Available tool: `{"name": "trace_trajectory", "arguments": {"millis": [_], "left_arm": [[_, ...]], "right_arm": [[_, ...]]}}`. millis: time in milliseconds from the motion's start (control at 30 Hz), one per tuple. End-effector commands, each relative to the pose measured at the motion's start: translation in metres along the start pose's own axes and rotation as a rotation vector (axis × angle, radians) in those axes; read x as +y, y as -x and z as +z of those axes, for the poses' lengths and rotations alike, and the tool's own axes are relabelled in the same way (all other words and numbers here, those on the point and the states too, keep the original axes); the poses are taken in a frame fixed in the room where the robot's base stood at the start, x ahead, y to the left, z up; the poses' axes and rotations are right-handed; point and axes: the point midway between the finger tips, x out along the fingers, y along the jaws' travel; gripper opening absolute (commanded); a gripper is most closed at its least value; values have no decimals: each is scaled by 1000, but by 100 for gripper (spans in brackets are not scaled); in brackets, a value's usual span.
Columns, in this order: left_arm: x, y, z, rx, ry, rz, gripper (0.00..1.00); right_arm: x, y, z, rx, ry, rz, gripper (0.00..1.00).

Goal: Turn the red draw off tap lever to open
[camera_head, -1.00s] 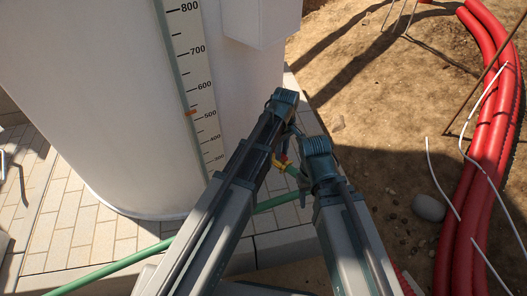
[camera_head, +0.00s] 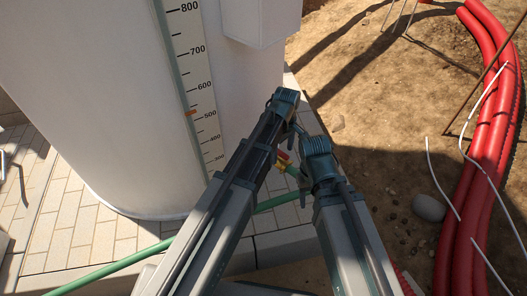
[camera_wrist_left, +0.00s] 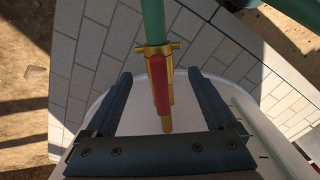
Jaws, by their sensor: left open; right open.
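The red tap lever (camera_head: 283,155) sits on a small brass tap (camera_head: 279,166) at the end of a green pipe (camera_head: 291,171), low beside the white tank. In the left wrist view the lever (camera_wrist_left: 158,82) points down the picture, in line with the green pipe (camera_wrist_left: 152,22) and brass body (camera_wrist_left: 157,49). My left gripper (camera_wrist_left: 160,76) is open, one dark finger on each side of the lever, with gaps showing. In the head view my left gripper (camera_head: 294,128) is partly hidden by its wrist. My right gripper (camera_head: 318,158) is lower right, its fingers mostly hidden.
The white tank (camera_head: 110,110) with a numbered scale (camera_head: 194,80) fills the left. Pale paving (camera_head: 60,225) lies beneath it. Several red corrugated pipes (camera_head: 480,200) and a stone (camera_head: 428,207) lie on bare soil at right.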

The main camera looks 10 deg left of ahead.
Motion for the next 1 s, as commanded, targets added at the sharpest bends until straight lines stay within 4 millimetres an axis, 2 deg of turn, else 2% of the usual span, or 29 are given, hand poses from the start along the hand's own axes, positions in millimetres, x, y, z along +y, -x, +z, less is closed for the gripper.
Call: {"name": "trace_trajectory", "arguments": {"millis": [167, 700, 1000], "left_arm": [[0, 10, 0, 0, 0, 0, 90], [0, 70, 0, 0, 0, 0, 90], [0, 70, 0, 0, 0, 0, 90]], "right_arm": [[1, 10, 1, 0, 0, 0, 50], [7, 70, 4, 0, 0, 0, 50], [7, 69, 4, 0, 0, 0, 50]]}}
